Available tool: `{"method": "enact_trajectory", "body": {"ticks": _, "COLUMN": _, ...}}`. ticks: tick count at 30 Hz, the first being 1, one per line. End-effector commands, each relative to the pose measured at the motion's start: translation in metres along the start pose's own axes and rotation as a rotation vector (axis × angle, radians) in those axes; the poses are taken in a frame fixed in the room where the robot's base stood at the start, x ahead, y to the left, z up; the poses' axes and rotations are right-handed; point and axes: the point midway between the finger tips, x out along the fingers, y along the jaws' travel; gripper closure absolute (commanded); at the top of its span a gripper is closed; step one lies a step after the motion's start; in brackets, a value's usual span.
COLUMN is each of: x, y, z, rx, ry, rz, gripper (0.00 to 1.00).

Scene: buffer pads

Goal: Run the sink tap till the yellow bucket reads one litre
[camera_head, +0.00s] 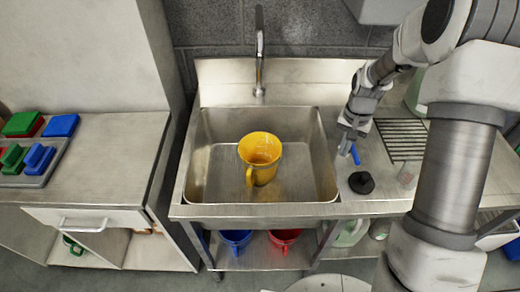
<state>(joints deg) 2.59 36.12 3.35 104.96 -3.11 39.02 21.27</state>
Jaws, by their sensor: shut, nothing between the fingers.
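The yellow bucket (260,150) stands upright in the steel sink (205,165), with its handle toward the front. Pale marks show on its inner wall; I cannot read a water level. The tap (260,55) rises at the back of the sink, with its spout above and behind the bucket. I see no clear stream of water. My gripper (346,150) is shut at the right rim of the sink, close to a small blue lever (355,154). I cannot tell whether the fingers touch it.
A black knob-like object (361,182) and a small clear container (408,173) stand on the right counter by a drain grille (402,138). Blue (236,240) and red (284,239) buckets are on the shelf below. Coloured pads (38,158) lie on the left counter, which has free room.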

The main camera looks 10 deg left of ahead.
Motion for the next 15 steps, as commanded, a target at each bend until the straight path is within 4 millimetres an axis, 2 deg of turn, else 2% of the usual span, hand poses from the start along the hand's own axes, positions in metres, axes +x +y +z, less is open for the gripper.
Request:
{"method": "enact_trajectory", "body": {"ticks": 1, "x": 0.0081, "y": 0.0, "z": 0.0002, "rx": 0.0, "ry": -0.001, "rz": 0.0, "gripper": 1.0}}
{"method": "enact_trajectory", "body": {"ticks": 4, "x": 0.0144, "y": 0.0001, "z": 0.0002, "rx": 0.0, "ry": -0.001, "rz": 0.0, "gripper": 1.0}}
{"method": "enact_trajectory", "body": {"ticks": 15, "x": 0.0147, "y": 0.0009, "z": -0.0001, "rx": 0.0, "ry": 0.0, "rz": 0.0, "gripper": 1.0}}
